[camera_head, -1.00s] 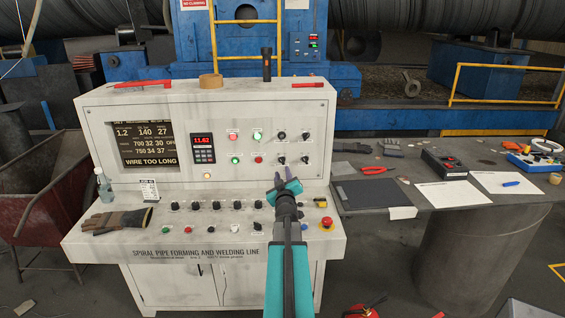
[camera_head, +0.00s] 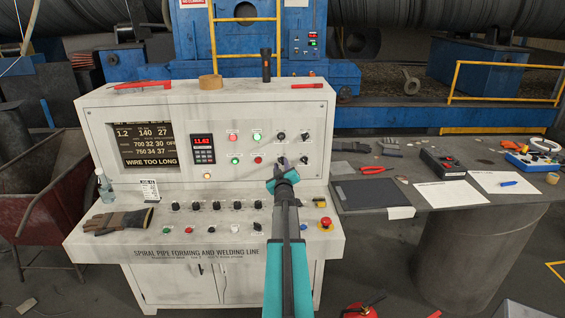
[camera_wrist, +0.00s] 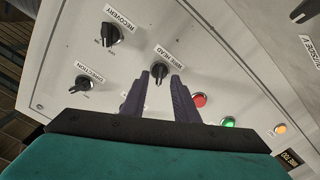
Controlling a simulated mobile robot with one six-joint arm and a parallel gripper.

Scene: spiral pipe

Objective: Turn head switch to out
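The switch labelled WIRE HEAD (camera_wrist: 158,73) is a black rotary knob on the pale upper panel. In the wrist view its end markings are too small to read. My gripper (camera_wrist: 159,76) is open, with its dark fingertips on either side of this knob. Contact cannot be made out, and gaps show beside the knob. In the head view my gripper (camera_head: 280,163) is at the lower left switch of a group on the panel's right side and partly covers it.
RECOVERY (camera_wrist: 112,35) and DIRECTION (camera_wrist: 82,85) knobs sit close by. A red button (camera_wrist: 199,100) and a green button (camera_wrist: 228,122) lie on the other side. Below are a row of knobs and a red emergency button (camera_head: 326,222). The display (camera_head: 148,145) reads WIRE TOO LONG.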

